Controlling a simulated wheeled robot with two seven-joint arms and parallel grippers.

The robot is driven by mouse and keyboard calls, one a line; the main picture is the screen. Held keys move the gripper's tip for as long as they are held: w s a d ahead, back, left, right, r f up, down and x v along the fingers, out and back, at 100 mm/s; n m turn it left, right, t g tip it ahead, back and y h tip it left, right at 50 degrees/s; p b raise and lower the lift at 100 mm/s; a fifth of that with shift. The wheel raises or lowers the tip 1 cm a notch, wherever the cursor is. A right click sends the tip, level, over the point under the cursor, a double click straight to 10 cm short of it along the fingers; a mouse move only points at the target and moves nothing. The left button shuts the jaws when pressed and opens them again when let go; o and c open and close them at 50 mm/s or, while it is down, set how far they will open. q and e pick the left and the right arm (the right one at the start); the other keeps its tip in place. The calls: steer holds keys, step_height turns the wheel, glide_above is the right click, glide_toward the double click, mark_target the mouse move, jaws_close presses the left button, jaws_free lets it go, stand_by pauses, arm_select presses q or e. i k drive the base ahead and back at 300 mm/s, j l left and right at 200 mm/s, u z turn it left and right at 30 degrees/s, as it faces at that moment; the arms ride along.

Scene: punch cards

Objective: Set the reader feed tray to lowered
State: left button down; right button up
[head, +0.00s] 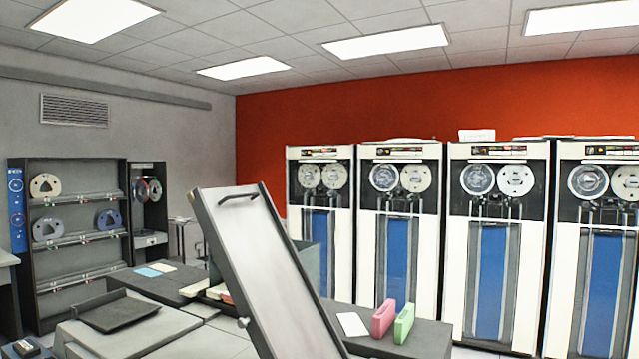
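A long pale tray with dark raised edges (262,262) stands steeply tilted in the middle foreground, and I take it to be the reader feed tray. A dark bar handle (238,198) crosses its upper end. A small round knob (243,322) sits at its left edge. Its lower end runs out of the bottom of the view, so its hinge and most of the reader body are hidden. Neither of my grippers shows in the head view.
A grey machine with a dark flat tray (115,310) stands at lower left. A dark table (420,338) behind the tilted tray holds a white card (352,324), a pink block (383,318) and a green block (404,323). Tape cabinets (411,250) line the red wall.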

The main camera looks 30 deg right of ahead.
mark_target(282, 314)
steer(key=i+j+z, duration=0.1)
steer(key=z, duration=0.3)
steer(key=j+z, duration=0.15)
steer(key=z, duration=0.25)
steer(key=i+j+z, duration=0.1)
steer(key=z, duration=0.25)
steer(key=j+z, duration=0.25)
steer(key=z, duration=0.15)
steer(key=i+j+z, duration=0.15)
steer(key=j+z, duration=0.2)
steer(key=i+j+z, duration=0.1)
steer(key=j+z, duration=0.25)
steer(key=l, duration=0.1)
